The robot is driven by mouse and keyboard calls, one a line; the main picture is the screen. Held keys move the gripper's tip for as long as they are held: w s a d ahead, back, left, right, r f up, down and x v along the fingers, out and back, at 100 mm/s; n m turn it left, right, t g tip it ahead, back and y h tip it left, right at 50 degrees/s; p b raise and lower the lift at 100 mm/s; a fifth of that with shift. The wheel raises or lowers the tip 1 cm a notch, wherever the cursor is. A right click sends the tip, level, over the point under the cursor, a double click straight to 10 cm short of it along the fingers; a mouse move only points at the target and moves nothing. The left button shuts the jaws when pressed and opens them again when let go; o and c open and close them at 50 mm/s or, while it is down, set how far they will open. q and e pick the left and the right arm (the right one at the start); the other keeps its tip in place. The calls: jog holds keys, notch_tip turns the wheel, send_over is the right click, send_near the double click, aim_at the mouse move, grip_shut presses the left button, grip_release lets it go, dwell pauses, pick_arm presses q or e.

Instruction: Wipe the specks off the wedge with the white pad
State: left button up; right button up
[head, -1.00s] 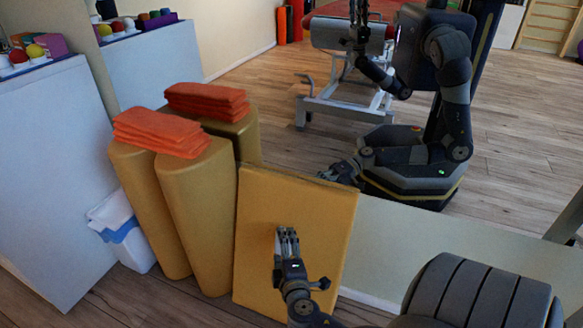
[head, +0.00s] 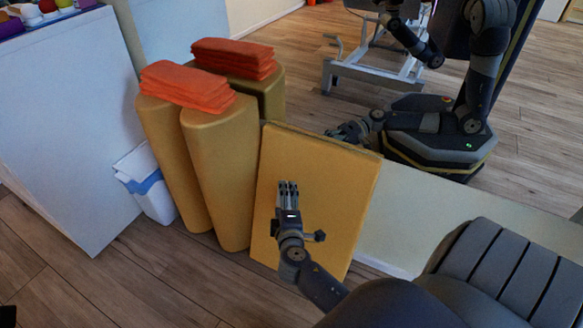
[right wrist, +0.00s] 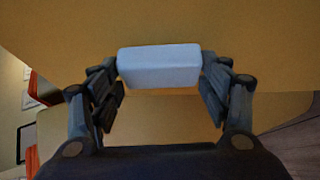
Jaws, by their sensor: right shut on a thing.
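The wedge (head: 335,190) is a yellow padded board leaning against a mirror wall. In the right wrist view its yellow surface (right wrist: 255,45) fills the upper part. My right gripper (head: 288,187) is in front of the wedge, left of its middle. In the right wrist view my right gripper (right wrist: 160,85) is shut on the white pad (right wrist: 160,68), with fingers at both ends. The pad faces the wedge; I cannot tell whether it touches. The pad is hidden behind the gripper in the head view. I can make out no specks.
Yellow rollers (head: 220,185) stand left of the wedge, topped by folded orange towels (head: 187,88). A white bin (head: 153,200) with a blue band and a white cabinet (head: 65,130) are further left. The mirror (head: 430,215) reflects me and a treatment table. Wood floor (head: 130,270) is clear in front.

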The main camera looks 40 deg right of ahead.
jog(key=shift+w+a, duration=0.2)
jog(key=shift+w, duration=0.35)
jog(key=s+a+r, duration=0.1)
jog(key=s+a, duration=0.1)
jog(key=a, duration=0.3)
jog(key=shift+a+r+p, duration=0.25)
jog(key=shift+r+p, duration=0.1)
jog(key=shift+p, duration=0.05)
jog(key=shift+s, duration=0.15)
